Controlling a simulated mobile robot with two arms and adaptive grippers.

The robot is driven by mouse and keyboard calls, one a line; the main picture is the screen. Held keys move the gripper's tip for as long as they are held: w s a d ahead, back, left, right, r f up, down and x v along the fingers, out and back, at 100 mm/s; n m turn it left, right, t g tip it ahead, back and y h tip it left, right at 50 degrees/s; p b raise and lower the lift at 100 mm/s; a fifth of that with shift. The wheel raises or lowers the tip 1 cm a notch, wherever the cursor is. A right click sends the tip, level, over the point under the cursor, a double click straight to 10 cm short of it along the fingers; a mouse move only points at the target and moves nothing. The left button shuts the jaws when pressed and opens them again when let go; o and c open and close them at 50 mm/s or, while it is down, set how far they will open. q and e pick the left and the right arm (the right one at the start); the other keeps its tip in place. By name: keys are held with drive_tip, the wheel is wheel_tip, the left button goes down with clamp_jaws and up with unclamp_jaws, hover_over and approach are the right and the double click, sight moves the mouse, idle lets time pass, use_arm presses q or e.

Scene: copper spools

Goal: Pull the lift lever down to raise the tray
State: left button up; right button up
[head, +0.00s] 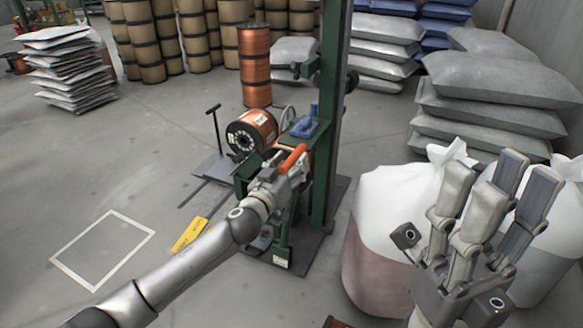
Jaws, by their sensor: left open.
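My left arm reaches in from the lower left, and my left gripper (278,174) is at the green machine (328,120). An orange lever handle (294,157) lies right at its fingers. The gripper is open; I cannot tell whether the fingers touch the handle. The lever's base is hidden behind my gripper. A green platform with a blue part (304,127) on it sits just beyond the handle; I cannot tell whether this is the tray. My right gripper (490,195) is at the right, fingers up, open and empty, away from the machine.
White bulk bags (385,230) stand at the right near my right gripper. A yellow sign (190,235) and white floor square (102,250) lie left. The left floor is mostly clear.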

use_arm(q)
drive_tip(key=shift+w+d, duration=0.1)
drive_tip(key=shift+w, duration=0.2)
drive_tip(key=shift+c, duration=0.5)
clamp_jaws()
